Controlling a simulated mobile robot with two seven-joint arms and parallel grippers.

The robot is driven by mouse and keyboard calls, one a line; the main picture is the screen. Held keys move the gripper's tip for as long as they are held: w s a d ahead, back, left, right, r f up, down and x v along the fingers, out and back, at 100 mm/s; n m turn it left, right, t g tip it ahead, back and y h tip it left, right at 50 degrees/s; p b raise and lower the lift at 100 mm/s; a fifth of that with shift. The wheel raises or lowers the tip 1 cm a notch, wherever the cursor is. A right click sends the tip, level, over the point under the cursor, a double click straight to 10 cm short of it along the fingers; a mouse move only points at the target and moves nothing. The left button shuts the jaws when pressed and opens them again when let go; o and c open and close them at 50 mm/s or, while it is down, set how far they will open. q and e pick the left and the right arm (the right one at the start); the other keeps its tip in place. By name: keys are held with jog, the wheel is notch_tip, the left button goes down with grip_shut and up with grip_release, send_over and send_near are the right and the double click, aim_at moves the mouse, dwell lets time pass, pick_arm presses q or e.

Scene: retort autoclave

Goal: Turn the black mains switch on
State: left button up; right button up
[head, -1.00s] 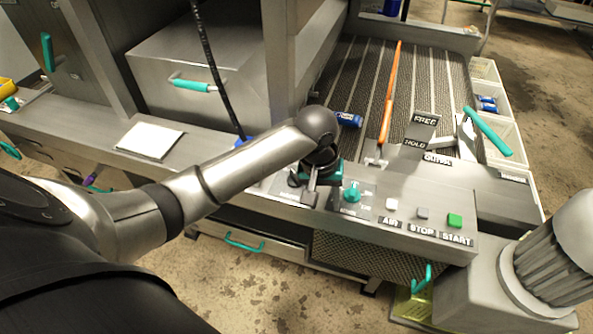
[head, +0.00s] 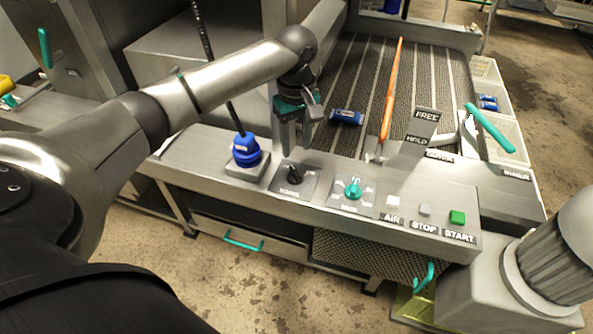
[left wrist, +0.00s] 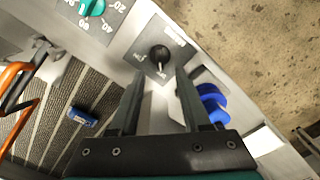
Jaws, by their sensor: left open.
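The black mains switch (head: 293,176) is a rotary knob on a grey plate at the front panel, left of the teal dial (head: 353,188). It also shows in the left wrist view (left wrist: 159,55), just beyond the fingertips, with small lettering around it. A light mark on the knob points roughly toward the lower lettering, but I cannot read its setting for sure. My left gripper (head: 300,136) is open and empty, above and behind the switch, apart from it. In the left wrist view its two fingers (left wrist: 160,82) point toward the switch. My right gripper is not in view.
A blue round knob (head: 246,149) stands left of the switch. Air, stop and green start buttons (head: 457,217) lie to the right.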

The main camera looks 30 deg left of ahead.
aim_at(296, 172)
pick_arm(q)
notch_tip(296, 172, down, 9)
jog(key=shift+r+b, duration=0.2)
jog(key=shift+b, duration=0.85)
grip_shut()
